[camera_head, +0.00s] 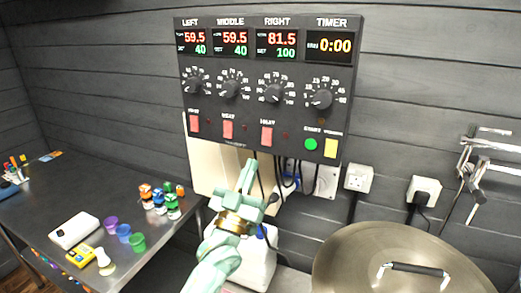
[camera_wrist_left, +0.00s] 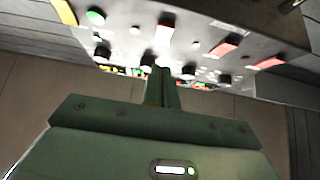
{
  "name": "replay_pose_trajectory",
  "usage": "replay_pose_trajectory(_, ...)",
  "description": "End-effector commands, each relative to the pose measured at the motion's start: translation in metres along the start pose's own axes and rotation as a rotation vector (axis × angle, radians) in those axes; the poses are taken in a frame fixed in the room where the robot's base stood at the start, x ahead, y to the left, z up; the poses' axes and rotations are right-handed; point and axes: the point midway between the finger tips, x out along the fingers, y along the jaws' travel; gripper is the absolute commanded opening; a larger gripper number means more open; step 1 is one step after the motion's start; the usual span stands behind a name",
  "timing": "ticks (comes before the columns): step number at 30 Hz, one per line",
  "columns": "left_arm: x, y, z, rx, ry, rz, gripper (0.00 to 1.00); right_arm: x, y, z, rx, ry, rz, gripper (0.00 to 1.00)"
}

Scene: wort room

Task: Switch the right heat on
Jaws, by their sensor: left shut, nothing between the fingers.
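The control box (camera_head: 180,85) hangs on the wall. Its right heat switch (camera_head: 267,136) is a red rocker at the lower middle, under the RIGHT display (camera_head: 277,44), which reads 81.5 with set 100. The small lamp beside the switch looks dark. My left gripper (camera_head: 249,167) is shut and empty, pointing up just below the box, a little left of and below the right switch, apart from it. In the left wrist view the shut fingers (camera_wrist_left: 161,73) point toward the panel, and the right switch (camera_wrist_left: 165,28) lies beyond their tips. My right gripper is not in view.
The middle switch (camera_head: 228,129) and left switch (camera_head: 194,123) are beside it; a green button (camera_head: 310,144) and yellow button (camera_head: 331,148) are to the right. Cables hang below the box. A lidded kettle (camera_head: 345,262) stands at lower right, a cluttered steel table (camera_head: 60,195) at left.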

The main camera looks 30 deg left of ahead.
Motion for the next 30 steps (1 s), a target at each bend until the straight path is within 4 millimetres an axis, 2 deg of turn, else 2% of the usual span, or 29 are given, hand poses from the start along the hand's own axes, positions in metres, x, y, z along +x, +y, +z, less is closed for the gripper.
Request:
replay_pose_trajectory(1, 0.013, 0.000, -0.003, 0.000, 0.003, 0.000, 0.00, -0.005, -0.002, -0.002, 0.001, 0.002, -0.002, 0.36)
replay_pose_trajectory(4, 0.033, 0.000, -0.003, 0.001, 0.002, 0.000, 0.00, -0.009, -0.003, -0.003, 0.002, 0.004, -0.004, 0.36)
replay_pose_trajectory(10, 0.051, 0.000, 0.021, 0.000, 0.000, 0.001, 0.00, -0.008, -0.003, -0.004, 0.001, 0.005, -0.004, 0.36)
replay_pose_trajectory(15, 0.057, 0.000, 0.028, 0.000, 0.000, 0.001, 0.00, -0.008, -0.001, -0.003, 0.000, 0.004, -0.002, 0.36)
replay_pose_trajectory(25, 0.058, 0.000, 0.029, 0.000, 0.000, 0.000, 0.00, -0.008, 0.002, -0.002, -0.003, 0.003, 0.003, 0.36)
replay_pose_trajectory(28, 0.057, 0.000, 0.032, 0.000, 0.015, 0.000, 0.00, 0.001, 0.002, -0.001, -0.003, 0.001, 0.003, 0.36)
replay_pose_trajectory(30, 0.056, 0.000, 0.037, 0.001, 0.040, 0.000, 0.00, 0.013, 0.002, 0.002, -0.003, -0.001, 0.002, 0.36)
